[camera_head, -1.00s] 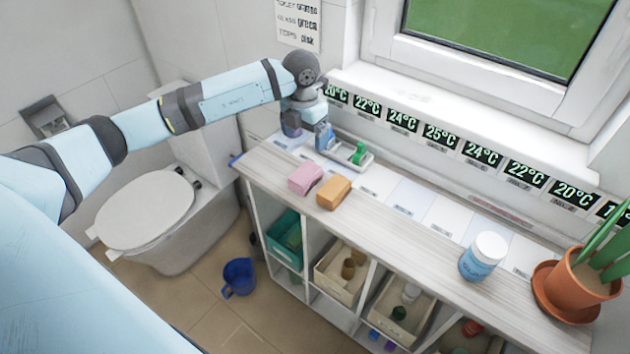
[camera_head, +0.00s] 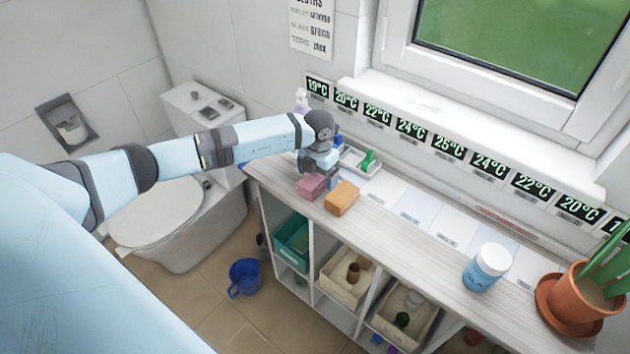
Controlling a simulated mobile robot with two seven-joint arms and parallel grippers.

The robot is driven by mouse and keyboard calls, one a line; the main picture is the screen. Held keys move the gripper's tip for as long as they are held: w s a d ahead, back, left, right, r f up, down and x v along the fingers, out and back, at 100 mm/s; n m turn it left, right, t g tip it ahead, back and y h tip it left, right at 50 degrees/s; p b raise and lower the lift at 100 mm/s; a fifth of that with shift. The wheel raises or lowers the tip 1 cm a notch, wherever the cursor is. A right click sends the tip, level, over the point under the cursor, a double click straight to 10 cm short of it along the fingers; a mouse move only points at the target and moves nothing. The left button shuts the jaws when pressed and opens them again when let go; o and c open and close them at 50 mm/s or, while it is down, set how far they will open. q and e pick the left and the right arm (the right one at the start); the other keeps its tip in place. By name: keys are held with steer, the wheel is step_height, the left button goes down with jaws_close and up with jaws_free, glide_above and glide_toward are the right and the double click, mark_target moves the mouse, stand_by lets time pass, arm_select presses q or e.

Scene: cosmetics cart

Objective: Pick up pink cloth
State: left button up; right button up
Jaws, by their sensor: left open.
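The pink cloth (camera_head: 311,188) is a folded, block-like piece near the left end of the wooden shelf top (camera_head: 400,235). My left gripper (camera_head: 316,168) is open, pointing down just behind and above the pink cloth. I cannot tell whether its fingers touch the cloth; the wrist hides part of the space around them. An orange cloth (camera_head: 342,197) lies close to the right of the pink one. My right gripper is not in view.
A small tray (camera_head: 356,168) with a green item (camera_head: 369,160) stands behind the cloths. A white-lidded jar (camera_head: 487,266) and a potted plant (camera_head: 578,298) stand to the right. The shelf top between the orange cloth and the jar is mostly clear.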

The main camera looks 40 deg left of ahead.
mark_target(317, 176)
arm_select(q)
steer(key=shift+a+f, duration=0.1)
steer(key=shift+f, duration=0.45)
steer(key=c, duration=1)
steer(key=shift+r, duration=0.1)
step_height(317, 176, up, 20)
steer(key=b, duration=0.2)
